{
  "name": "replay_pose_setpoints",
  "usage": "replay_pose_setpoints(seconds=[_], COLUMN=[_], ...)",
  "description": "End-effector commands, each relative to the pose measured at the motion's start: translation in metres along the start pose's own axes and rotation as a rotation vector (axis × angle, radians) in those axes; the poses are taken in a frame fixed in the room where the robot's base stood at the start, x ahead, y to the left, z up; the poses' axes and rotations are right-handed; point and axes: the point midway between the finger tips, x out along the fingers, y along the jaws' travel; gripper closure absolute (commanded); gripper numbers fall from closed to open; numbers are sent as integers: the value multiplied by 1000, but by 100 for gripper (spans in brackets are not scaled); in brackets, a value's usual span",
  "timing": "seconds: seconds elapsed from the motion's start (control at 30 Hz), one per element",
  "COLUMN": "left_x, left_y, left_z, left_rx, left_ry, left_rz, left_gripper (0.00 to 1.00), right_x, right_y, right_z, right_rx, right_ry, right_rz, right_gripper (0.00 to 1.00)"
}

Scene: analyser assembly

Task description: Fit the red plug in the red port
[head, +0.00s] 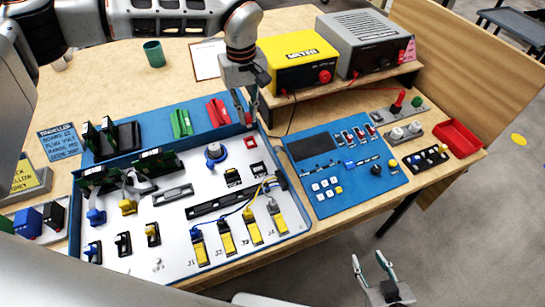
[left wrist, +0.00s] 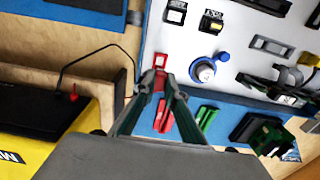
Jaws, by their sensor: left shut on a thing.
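My left gripper (head: 244,110) points down over the top right part of the white board (head: 180,200). In the left wrist view, its fingertips (left wrist: 160,82) are closed on the small red plug (left wrist: 159,82), which is largely hidden between them. The red port (head: 251,142), a small red-framed square, lies just below the gripper in the head view. In the left wrist view the red port (left wrist: 160,60) shows just past the fingertips. I cannot tell whether plug and port touch. My right gripper (head: 374,268) is open and empty, away from the board at the bottom right.
A red holder (head: 217,111) and a green holder (head: 181,123) stand on the blue strip behind the board. The yellow meter (head: 299,62) and a grey unit sit on the shelf behind. A black cable (left wrist: 92,58) runs beside the gripper. A blue panel (head: 340,170) lies to the right.

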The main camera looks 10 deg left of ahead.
Motion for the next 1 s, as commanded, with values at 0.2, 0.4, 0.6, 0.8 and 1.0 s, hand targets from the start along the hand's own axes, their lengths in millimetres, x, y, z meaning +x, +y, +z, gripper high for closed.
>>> replay_pose_setpoints(seconds=[0.2,0.4,0.6,0.8,1.0], left_x=[11,20,29,38,47], left_y=[0,0,0,0,0], left_z=[0,0,0,0,0], left_rx=[1,1,1,0,0], left_ry=[0,0,0,0,0], left_rz=[0,0,0,0,-1], left_gripper=[100,100,100,100,100], right_x=[2,3,4,5,6], right_y=[-1,-2,-3,-3,-4], right_z=[4,8,11,14,18], right_rx=[1,1,2,2,3], right_ry=[-3,-6,-9,-12,-15], right_rz=[-1,-2,-3,-4,-4], right_gripper=[61,61,61,61,61])
